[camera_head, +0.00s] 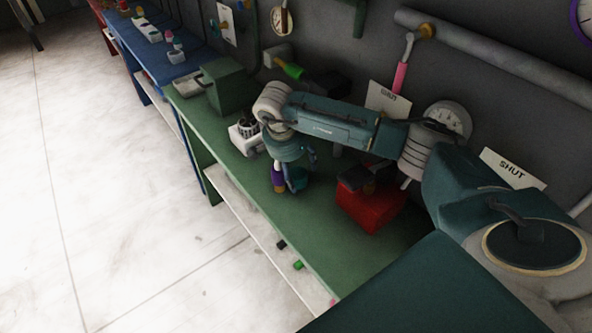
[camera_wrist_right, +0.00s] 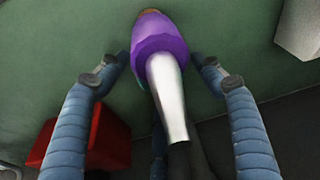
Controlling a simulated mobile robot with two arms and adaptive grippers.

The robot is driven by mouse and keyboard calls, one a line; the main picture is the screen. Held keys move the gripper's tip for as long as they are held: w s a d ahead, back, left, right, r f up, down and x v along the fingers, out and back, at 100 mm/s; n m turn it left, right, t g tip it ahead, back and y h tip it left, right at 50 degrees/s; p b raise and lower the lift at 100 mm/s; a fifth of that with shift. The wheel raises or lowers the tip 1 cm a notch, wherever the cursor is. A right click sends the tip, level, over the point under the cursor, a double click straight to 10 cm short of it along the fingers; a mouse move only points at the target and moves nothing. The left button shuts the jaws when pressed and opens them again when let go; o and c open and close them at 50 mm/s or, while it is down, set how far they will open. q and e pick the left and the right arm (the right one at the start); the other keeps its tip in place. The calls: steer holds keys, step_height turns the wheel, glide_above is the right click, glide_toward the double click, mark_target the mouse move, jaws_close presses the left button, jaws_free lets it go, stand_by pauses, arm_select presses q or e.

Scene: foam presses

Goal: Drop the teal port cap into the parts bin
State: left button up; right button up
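My right gripper (camera_head: 287,185) hangs over the green bench, pointing down. In the right wrist view its two blue fingers (camera_wrist_right: 158,62) are spread apart on either side of a purple piece (camera_wrist_right: 158,38) with a pale cylindrical stem (camera_wrist_right: 167,95). A narrow gap seems to show at each fingertip. The purple piece also shows beside the fingers in the head view (camera_head: 278,179). I cannot make out the teal port cap for certain. I cannot tell which container is the parts bin. My left gripper is not in view.
A red block (camera_head: 370,207) stands on the green bench (camera_head: 262,203), right of my gripper. A white fixture (camera_head: 243,140) and a green box (camera_head: 229,88) stand farther back, with a grey tray (camera_head: 187,88) beside the box. Pipes and "SHUT" signs (camera_head: 512,168) line the wall.

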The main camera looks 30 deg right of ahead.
mark_target(296, 172)
steer(key=shift+r, duration=0.1)
steer(key=shift+r, duration=0.2)
steer(key=shift+o, duration=0.3)
steer(key=b+v, duration=0.3)
steer(key=v, duration=0.8)
steer(key=d+f+n+p, duration=0.1)
steer(key=f, duration=0.1)
steer(key=f+n+y+p, duration=0.1)
steer(key=f+n+p, duration=0.1)
steer(key=f, duration=0.1)
steer(key=w+d+f+n+p, duration=0.1)
steer(key=f, duration=0.2)
steer(key=shift+d+n+y, duration=0.3)
steer(key=shift+d+n, duration=0.05)
steer(key=shift+n, duration=0.05)
steer(key=shift+d+f, duration=0.15)
steer(key=shift+f, duration=0.35)
step_height(296, 172, down, 4)
steer(key=shift+d+f+b, duration=0.15)
steer(key=shift+b, duration=1)
